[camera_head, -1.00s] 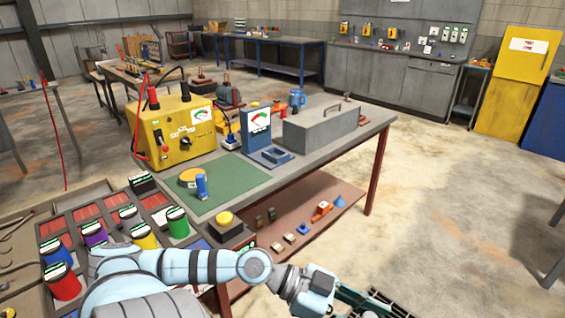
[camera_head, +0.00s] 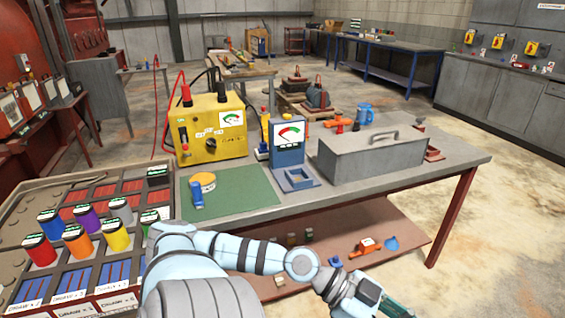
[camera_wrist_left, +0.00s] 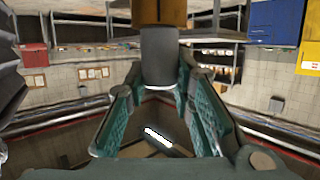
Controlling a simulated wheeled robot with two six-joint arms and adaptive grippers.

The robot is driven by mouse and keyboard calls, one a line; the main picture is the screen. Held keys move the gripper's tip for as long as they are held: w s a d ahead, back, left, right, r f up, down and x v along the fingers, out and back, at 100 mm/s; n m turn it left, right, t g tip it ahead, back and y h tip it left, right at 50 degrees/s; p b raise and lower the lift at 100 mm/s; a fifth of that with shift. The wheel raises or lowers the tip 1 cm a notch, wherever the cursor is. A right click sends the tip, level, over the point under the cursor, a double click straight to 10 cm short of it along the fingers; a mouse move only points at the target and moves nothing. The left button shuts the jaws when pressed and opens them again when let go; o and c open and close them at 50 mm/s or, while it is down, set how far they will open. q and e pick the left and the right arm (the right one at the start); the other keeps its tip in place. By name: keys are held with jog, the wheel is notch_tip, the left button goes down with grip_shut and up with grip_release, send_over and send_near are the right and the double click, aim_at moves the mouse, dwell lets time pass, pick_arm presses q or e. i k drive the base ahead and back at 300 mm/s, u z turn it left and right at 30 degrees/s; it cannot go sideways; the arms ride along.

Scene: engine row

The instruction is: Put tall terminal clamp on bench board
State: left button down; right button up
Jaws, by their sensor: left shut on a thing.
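My left gripper (camera_head: 397,308) reaches in at the bottom edge of the head view, in front of the bench, its tips cut off by the frame. In the left wrist view its teal fingers (camera_wrist_left: 160,88) are shut on a grey block with an orange-yellow top (camera_wrist_left: 160,58). This appears to be the tall terminal clamp; its far end is cut off. A flat green board (camera_head: 245,192) lies on the grey bench top (camera_head: 345,196). A small blue piece (camera_head: 197,192) and a round yellow-topped disc (camera_head: 203,180) are at its left part. My right gripper is not in view.
A yellow power unit (camera_head: 210,133), a blue meter (camera_head: 288,142) and a long grey box (camera_head: 370,152) stand along the bench. Coloured jars (camera_head: 75,240) fill trays at left. A lower shelf (camera_head: 395,225) holds small parts. The green board's right part is bare.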

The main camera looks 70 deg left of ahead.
aim_at(266, 199)
jog(key=u, duration=0.8)
jog(key=i, duration=0.9)
jog(key=u, duration=0.8)
